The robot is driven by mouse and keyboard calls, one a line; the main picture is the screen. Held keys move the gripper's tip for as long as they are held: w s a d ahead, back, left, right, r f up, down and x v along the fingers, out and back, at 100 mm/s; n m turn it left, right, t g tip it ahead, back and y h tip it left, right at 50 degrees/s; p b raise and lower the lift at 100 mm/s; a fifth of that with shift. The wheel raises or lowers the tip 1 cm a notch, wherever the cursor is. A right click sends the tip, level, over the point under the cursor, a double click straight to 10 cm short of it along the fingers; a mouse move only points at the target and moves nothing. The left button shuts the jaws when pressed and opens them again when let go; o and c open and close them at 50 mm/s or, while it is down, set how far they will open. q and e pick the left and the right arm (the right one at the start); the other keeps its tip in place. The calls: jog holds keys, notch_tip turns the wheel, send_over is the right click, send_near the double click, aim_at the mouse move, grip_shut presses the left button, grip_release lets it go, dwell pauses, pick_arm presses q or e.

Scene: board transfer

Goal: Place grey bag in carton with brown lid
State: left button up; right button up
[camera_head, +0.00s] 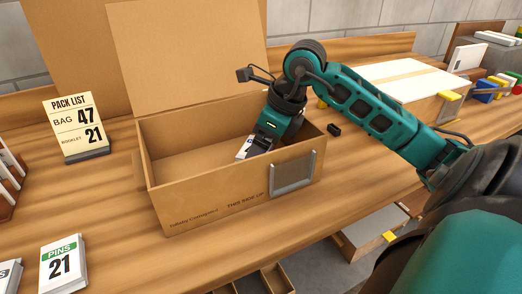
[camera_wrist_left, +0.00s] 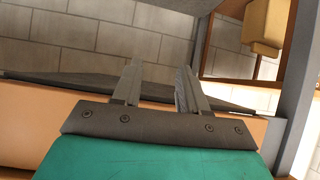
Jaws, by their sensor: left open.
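The open carton (camera_head: 215,195) stands on the wooden table, its brown lid (camera_head: 190,50) raised at the back. My right gripper (camera_head: 262,146) reaches down into the carton's right half. A small white and blue item (camera_head: 243,148) shows beside its fingers. I cannot tell whether the fingers hold it, or whether it is the grey bag. The carton's front wall hides part of the inside. My left gripper (camera_wrist_left: 152,85) is open and empty in the left wrist view, and is outside the head view.
A pack list sign (camera_head: 75,128) reads bag 47, booklet 21. A PINS 21 stack (camera_head: 62,264) stands at front left. A white-topped carton (camera_head: 405,82) and coloured items (camera_head: 487,91) are at the right. A small black block (camera_head: 334,129) lies beside the carton.

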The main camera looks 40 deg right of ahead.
jog(key=shift+f, duration=0.5)
jog(key=shift+f, duration=0.2)
jog(key=o, duration=1)
jog(key=shift+r, duration=0.15)
